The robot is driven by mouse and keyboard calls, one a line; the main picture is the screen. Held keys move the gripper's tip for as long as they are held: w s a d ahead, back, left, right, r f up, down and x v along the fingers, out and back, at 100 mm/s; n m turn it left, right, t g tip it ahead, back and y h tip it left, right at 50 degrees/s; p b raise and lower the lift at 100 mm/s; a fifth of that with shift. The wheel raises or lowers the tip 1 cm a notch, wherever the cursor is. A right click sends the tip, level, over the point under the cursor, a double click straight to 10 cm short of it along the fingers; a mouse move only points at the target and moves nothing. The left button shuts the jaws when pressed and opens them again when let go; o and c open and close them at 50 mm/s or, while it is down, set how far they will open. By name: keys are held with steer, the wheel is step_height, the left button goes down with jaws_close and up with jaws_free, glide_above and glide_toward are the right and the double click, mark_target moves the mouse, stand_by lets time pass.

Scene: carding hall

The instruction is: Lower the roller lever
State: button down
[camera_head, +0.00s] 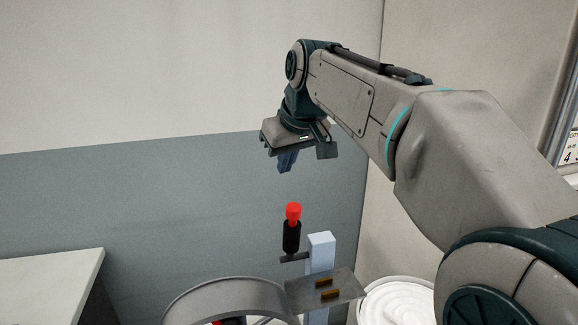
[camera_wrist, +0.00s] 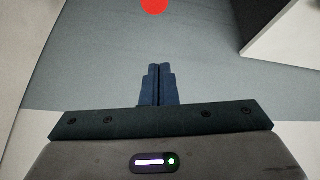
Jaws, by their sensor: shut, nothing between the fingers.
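The roller lever (camera_head: 292,235) stands upright, with a black grip and a red knob on top. It is mounted beside a pale blue-white post (camera_head: 321,252). In the wrist view the red knob (camera_wrist: 153,5) shows at the top edge, partly cut off, beyond the fingertips. My gripper (camera_head: 286,168) points down above the lever, apart from it, with a clear gap to the red knob. In the wrist view its two fingers (camera_wrist: 157,68) lie together and hold nothing.
A curved grey metal guard (camera_head: 230,287) and a flat plate with brass-coloured pieces (camera_head: 327,289) are below the lever. A round container with white coiled material (camera_head: 397,303) stands at the lower right. A white-topped counter (camera_head: 50,280) is at the left. A wall stands behind.

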glide_above(287, 221)
steer(key=w+a, duration=0.2)
steer(key=w, duration=0.1)
step_height(287, 221, down, 7)
steer(key=shift+s+d+p, duration=0.6)
steer(key=shift+s+d, duration=0.35)
steer(key=shift+s, duration=0.25)
steer(key=shift+s+d+f, duration=0.2)
steer(key=shift+s, duration=0.15)
steer(key=shift+f+b, duration=0.15)
steer(key=shift+b, duration=0.15)
